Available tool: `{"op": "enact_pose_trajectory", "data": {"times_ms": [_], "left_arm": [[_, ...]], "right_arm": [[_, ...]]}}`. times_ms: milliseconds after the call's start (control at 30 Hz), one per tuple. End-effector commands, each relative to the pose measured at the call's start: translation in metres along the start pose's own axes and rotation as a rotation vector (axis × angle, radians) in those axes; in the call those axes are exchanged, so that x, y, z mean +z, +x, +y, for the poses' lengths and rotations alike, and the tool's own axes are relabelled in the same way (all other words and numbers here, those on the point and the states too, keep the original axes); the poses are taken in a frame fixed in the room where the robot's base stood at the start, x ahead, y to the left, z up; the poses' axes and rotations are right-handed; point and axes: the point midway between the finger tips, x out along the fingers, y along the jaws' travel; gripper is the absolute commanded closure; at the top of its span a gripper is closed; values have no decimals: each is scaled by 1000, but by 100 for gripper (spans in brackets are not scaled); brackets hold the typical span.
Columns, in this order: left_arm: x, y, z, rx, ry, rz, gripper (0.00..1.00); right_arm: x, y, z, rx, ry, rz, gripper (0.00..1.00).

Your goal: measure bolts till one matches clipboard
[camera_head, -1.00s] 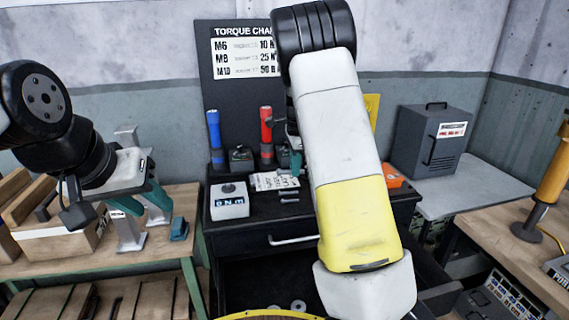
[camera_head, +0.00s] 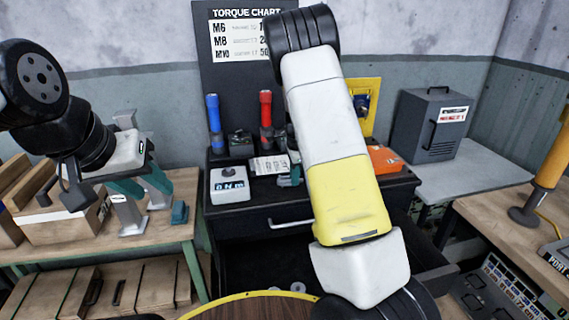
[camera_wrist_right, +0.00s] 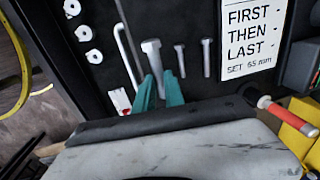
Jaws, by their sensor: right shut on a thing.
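In the right wrist view, my right gripper (camera_wrist_right: 159,92) is shut on a large grey bolt (camera_wrist_right: 151,52), its head pointing away. Two smaller bolts, a middle one (camera_wrist_right: 180,60) and a right one (camera_wrist_right: 206,58), lie beside it on the dark cabinet top. The clipboard sheet (camera_wrist_right: 248,40), reading FIRST, THEN, LAST, SET 65 mm, lies to their right. It also shows in the head view (camera_head: 268,165). There, teal tips of my right gripper (camera_head: 290,177) show beside my arm, and the bolts cannot be made out. My left gripper (camera_head: 142,187) is open over the left bench.
A white readout box (camera_head: 229,185), a blue torch (camera_head: 214,123) and a red torch (camera_head: 266,121) stand on the black cabinet (camera_head: 250,230). Several washers (camera_wrist_right: 84,33) lie in the drawer area. A red-handled tool (camera_wrist_right: 274,107) is near my right wrist. A torque chart hangs behind.

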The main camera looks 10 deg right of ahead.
Motion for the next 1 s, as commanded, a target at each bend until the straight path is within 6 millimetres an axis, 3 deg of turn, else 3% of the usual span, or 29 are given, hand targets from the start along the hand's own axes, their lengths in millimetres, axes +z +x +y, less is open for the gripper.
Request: {"op": "enact_pose_trajectory", "data": {"times_ms": [400,900,933,1000], "left_arm": [[0,0,0,0,0,0,61],[0,0,0,0,0,0,61],[0,0,0,0,0,0,61],[0,0,0,0,0,0,61]], "right_arm": [[0,37,5,0,0,0,100],[0,45,6,0,1,0,100],[0,45,6,0,1,0,82],[0,45,6,-1,1,0,68]]}}
